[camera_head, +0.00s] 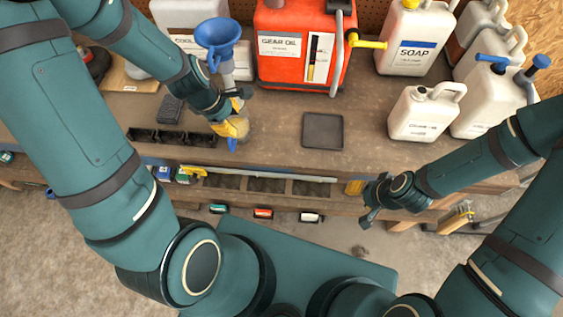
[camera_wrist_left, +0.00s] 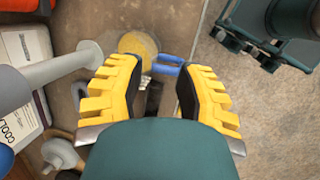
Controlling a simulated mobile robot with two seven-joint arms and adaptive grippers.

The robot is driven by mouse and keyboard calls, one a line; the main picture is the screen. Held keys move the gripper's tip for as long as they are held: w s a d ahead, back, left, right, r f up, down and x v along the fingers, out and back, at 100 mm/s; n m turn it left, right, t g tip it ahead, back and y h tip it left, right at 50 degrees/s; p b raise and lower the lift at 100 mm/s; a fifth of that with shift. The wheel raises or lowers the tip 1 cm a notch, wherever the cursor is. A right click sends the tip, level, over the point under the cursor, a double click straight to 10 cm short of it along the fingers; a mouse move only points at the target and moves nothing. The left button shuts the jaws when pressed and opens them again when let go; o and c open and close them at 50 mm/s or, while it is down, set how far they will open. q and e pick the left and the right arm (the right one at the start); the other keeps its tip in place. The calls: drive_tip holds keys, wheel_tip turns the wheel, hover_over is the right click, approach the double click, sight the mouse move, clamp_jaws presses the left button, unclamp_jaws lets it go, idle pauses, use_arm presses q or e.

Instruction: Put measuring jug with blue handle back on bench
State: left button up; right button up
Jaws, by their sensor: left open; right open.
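The measuring jug with its blue handle (camera_head: 232,146) is at my left gripper (camera_head: 230,124), over or on the front part of the bench (camera_head: 270,128). In the left wrist view the jug's round, yellowish body (camera_wrist_left: 138,43) lies just beyond the fingertips. Its two-strip blue handle points right, across the gap between the yellow fingers. My left gripper is open, with the fingers apart on either side. I cannot tell whether they touch the jug. My right gripper (camera_head: 376,200) is open and empty in front of the bench's front edge.
A flat dark tray (camera_head: 323,131) lies right of the jug. A blue funnel (camera_head: 218,36), a red gear oil can (camera_head: 300,45), a soap jug (camera_head: 412,40) and white canisters (camera_head: 424,112) stand behind. Dark bins (camera_head: 170,138) lie left. Bare bench surrounds the tray.

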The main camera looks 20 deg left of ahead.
use_arm(q)
drive_tip(key=d+f+m, duration=0.2)
drive_tip(key=m, duration=0.1)
drive_tip(key=d+f+m, duration=0.6)
drive_tip(key=m, duration=0.1)
drive_tip(key=shift+s+f+g, duration=0.1)
drive_tip(key=shift+s+g, duration=0.2)
drive_tip(key=shift+s, duration=0.05)
drive_tip(key=s+d+f+m+h, duration=0.1)
drive_tip(key=d+f+m, duration=0.3)
drive_tip(key=d+m, duration=0.4)
drive_tip(key=shift+s+d+f+m+h, duration=0.3)
drive_tip(key=shift+s+f+m, duration=0.1)
drive_tip(key=shift+s, duration=0.45)
